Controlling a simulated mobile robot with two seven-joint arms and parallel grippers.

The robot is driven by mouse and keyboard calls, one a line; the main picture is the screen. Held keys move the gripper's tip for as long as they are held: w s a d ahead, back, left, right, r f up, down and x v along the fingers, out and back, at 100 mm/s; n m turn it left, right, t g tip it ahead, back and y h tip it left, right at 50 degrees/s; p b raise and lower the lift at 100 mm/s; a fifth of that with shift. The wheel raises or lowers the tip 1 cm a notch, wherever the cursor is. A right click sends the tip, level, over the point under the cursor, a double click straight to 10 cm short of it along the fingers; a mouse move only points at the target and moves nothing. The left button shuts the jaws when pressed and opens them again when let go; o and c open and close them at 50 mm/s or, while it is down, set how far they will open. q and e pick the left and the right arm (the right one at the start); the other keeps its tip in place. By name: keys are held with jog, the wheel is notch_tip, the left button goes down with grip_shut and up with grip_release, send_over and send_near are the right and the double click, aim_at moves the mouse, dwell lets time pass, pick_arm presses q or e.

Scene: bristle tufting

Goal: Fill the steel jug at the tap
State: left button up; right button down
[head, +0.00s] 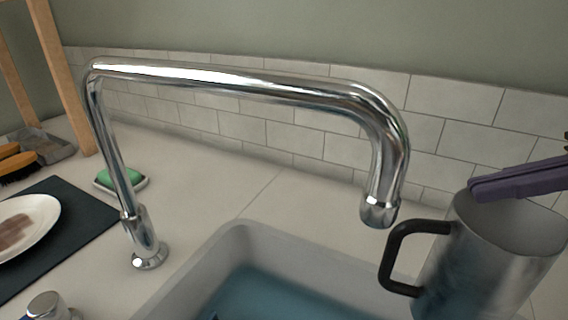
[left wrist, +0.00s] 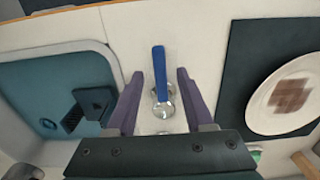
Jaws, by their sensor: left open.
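The steel jug (head: 475,265), with a black handle (head: 388,268) on its left, is at the right of the head view, its base cut off. The chrome tap spout (head: 379,212) is left of the jug's mouth, with no stream visible. One purple finger of my right gripper (head: 520,180) lies across the jug's far rim; the other finger is not visible, so its grip is unclear. In the left wrist view, my left gripper (left wrist: 160,98) is open, a finger on either side of the tap's blue lever (left wrist: 159,68) and chrome knob (left wrist: 165,108).
The sink (head: 245,232) with its blue basin lies below the spout; a dark block (left wrist: 95,103) sits inside it. A plate (head: 28,222) on a dark mat (head: 85,215), a green sponge (head: 118,177) and brushes (head: 18,160) occupy the left counter. A tiled wall stands behind.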

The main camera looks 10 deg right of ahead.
pick_arm(q)
jog(key=shift+f, duration=1.1)
jog(key=shift+c, duration=0.2)
grip_shut()
jog(key=shift+r, duration=0.1)
dwell(0.4)
